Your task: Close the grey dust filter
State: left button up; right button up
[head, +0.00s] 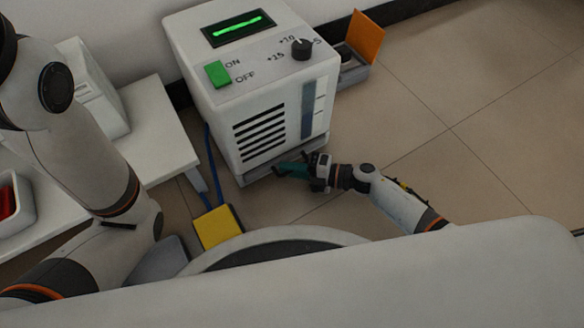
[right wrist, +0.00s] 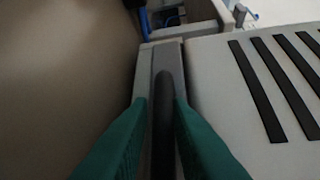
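The white machine (head: 245,110) stands on the floor, with a green display, a switch and a knob on top and black slats on its front. The grey dust filter (head: 258,176) is a low grey strip along the foot of its front; it seems to stick out a little. In the right wrist view its grey edge (right wrist: 143,80) runs beside the slatted front, with a dark upright bar on it. My right gripper (head: 284,169) is at the filter, its green fingers on either side of the bar. Whether they press on it is unclear. My left gripper is out of view.
A yellow block (head: 218,227) with blue cables lies on the floor left of the machine. A white table (head: 160,135) stands further left, with a red-filled tray (head: 14,215). An open grey box with an orange lid (head: 365,38) is behind right. The floor at right is clear.

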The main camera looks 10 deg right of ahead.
jog(key=shift+w+a+r, duration=0.1)
jog(key=shift+w+r, duration=0.05)
jog(key=shift+r, duration=0.05)
jog(key=shift+s+d+r+p, duration=0.2)
jog(key=shift+d+p, duration=0.25)
jog(key=p+v, duration=0.2)
jog(key=v, duration=0.2)
jog(key=p+v, duration=0.3)
jog(key=v, duration=0.2)
jog(key=shift+s+d+f, duration=0.2)
jog(key=shift+d, duration=0.15)
jog(key=shift+v, duration=0.8)
jog(key=shift+f, duration=0.1)
